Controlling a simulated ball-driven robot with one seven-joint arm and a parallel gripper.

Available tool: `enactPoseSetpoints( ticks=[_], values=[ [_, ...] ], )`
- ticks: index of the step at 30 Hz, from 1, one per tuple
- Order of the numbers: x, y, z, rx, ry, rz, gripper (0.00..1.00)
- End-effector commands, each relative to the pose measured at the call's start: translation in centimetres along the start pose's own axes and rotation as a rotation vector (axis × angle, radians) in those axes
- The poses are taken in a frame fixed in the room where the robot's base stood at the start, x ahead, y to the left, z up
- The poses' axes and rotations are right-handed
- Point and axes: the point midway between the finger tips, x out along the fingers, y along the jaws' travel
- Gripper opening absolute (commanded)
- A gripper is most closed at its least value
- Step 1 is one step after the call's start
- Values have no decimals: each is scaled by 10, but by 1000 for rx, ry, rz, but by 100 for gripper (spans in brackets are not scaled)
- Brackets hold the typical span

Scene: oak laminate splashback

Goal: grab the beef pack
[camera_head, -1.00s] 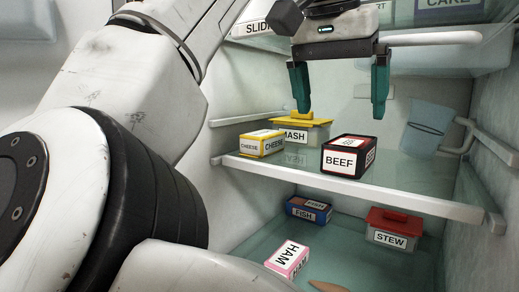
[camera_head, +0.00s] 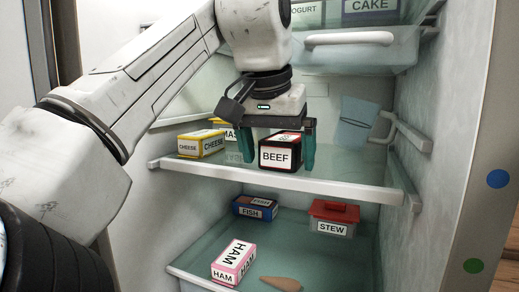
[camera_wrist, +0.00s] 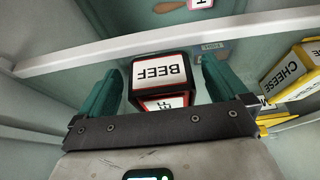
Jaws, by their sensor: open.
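The beef pack (camera_head: 275,156) is a black box with red on top and a white BEEF label. It sits on the upper glass shelf inside the fridge, near the shelf's front edge. My gripper (camera_head: 279,160) is open, with one teal finger on each side of the pack. In the wrist view the beef pack (camera_wrist: 160,73) lies between the two fingers of my gripper (camera_wrist: 162,85), with a gap visible beside it. The gripper body hides part of the pack's top.
A yellow cheese pack (camera_head: 201,144) stands left of the beef, with a mostly hidden mash container (camera_head: 231,134) behind. The white shelf edge (camera_head: 290,185) runs below. On the lower level are a fish pack (camera_head: 254,207), a stew container (camera_head: 334,217) and a ham pack (camera_head: 234,262). A drawer (camera_head: 360,50) hangs above.

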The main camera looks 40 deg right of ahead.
Motion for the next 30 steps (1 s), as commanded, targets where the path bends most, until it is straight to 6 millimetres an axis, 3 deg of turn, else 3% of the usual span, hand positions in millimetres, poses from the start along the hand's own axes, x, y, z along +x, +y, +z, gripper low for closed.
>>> enactPoseSetpoints(
  ticks=[2, 24, 30],
  values=[
    [0, 0, 0, 0, 0, 0, 100],
    [-1, 0, 0, 0, 1, 0, 29],
    [-1, 0, -1, 1, 3, 0, 29]
  ],
)
